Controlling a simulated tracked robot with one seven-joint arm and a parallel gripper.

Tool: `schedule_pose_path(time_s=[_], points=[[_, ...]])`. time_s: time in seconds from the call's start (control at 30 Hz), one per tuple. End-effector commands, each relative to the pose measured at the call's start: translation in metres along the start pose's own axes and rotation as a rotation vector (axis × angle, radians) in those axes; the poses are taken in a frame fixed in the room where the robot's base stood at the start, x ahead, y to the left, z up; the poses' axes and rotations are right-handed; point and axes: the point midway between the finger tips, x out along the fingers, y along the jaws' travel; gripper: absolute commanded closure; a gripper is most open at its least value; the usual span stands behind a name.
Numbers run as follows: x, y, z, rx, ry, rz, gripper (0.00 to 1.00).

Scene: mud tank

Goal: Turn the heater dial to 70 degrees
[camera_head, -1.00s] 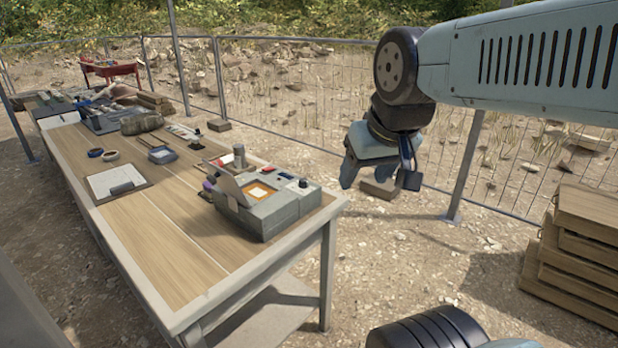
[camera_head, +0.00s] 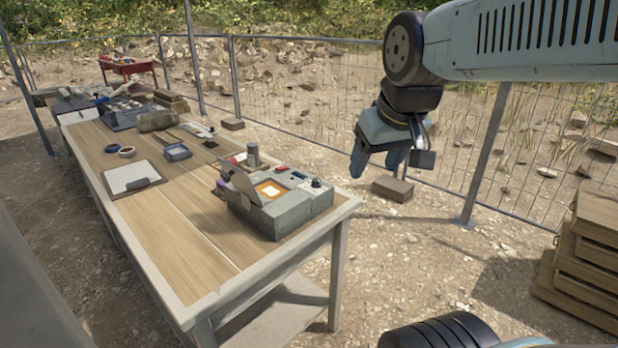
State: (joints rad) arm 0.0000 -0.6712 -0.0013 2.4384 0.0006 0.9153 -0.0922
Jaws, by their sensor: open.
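A grey boxy unit (camera_head: 284,218) stands near the front right corner of the wooden table, with a glowing orange-framed square window on top. A small dark knob (camera_head: 316,184) on a pale spot sits at its right end and looks like the dial; its markings are too small to read. My gripper (camera_head: 372,163) hangs from my arm in the air to the right of and beyond the table, higher than the unit in the picture. It is open, points down and is apart from the unit; nothing shows between its fingers.
The table (camera_head: 180,250) also bears a clipboard (camera_head: 130,177), a small blue-grey tray (camera_head: 178,152), a metal cylinder (camera_head: 253,154) behind the unit and several tools farther back. A wire fence runs behind. Stacked wooden crates (camera_head: 585,255) stand at the right.

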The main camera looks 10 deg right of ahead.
Motion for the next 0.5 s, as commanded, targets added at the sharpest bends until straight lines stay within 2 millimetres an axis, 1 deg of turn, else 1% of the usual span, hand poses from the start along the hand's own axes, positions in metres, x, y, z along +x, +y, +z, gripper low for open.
schedule_pose_path(time_s=[0.03, 0.27, 0.5], points=[[0.002, 0.001, -0.013, -0.034, -0.018, -0.002, 0.36], [0.016, 0.007, -0.072, -0.225, -0.085, -0.020, 0.36], [0.044, 0.014, -0.132, -0.422, -0.153, -0.050, 0.36]])
